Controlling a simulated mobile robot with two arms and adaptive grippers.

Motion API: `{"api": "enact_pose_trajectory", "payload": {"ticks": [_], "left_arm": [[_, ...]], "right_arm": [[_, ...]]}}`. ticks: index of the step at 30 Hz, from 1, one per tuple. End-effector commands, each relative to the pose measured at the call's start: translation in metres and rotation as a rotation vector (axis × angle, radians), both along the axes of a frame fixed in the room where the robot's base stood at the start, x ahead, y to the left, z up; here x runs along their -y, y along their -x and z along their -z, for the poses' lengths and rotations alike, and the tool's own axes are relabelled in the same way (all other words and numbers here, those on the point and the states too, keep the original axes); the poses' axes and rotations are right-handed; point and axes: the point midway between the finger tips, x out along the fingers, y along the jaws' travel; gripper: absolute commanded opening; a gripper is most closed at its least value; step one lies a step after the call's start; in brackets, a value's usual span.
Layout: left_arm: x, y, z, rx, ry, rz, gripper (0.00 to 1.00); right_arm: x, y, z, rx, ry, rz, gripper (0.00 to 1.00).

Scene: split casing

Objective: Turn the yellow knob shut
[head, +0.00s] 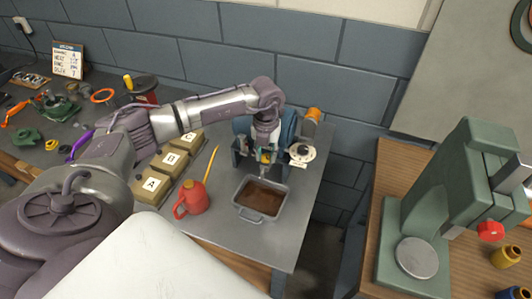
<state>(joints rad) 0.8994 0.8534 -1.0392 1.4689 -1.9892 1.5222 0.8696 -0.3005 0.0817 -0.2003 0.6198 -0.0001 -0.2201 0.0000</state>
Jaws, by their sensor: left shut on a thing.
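My left arm reaches across the bench from the left in the head view, and my left gripper (266,148) points down at the front of the blue split casing (289,128). The gripper is shut on a small yellow knob (265,158), mostly hidden by the fingers. How far the knob is turned cannot be made out. My right gripper is not in view.
A grey tray of brown liquid (262,197) stands just below the casing. A red oil can (194,198) with a yellow spout and boxes marked A (151,186), B and C stand to its left. A green press (430,215) is on the right table, across a gap.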

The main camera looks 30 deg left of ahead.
Motion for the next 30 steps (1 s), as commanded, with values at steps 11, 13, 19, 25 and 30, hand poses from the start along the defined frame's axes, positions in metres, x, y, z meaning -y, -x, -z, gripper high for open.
{"api": "enact_pose_trajectory", "payload": {"ticks": [11,13,19,25,30], "left_arm": [[-0.001,-0.001,0.002,0.003,-0.001,0.087,0.00],[0.000,-0.001,0.003,0.003,-0.001,0.130,0.00],[-0.001,-0.001,0.004,0.004,-0.001,0.292,0.00],[-0.001,-0.001,0.003,0.004,-0.001,0.466,0.00],[-0.001,-0.001,0.002,0.004,-0.001,0.597,0.00]], "right_arm": [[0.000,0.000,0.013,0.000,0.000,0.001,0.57],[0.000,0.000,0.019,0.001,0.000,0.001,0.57],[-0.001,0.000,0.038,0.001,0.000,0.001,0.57],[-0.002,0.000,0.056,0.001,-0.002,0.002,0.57],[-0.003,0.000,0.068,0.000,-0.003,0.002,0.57]]}}
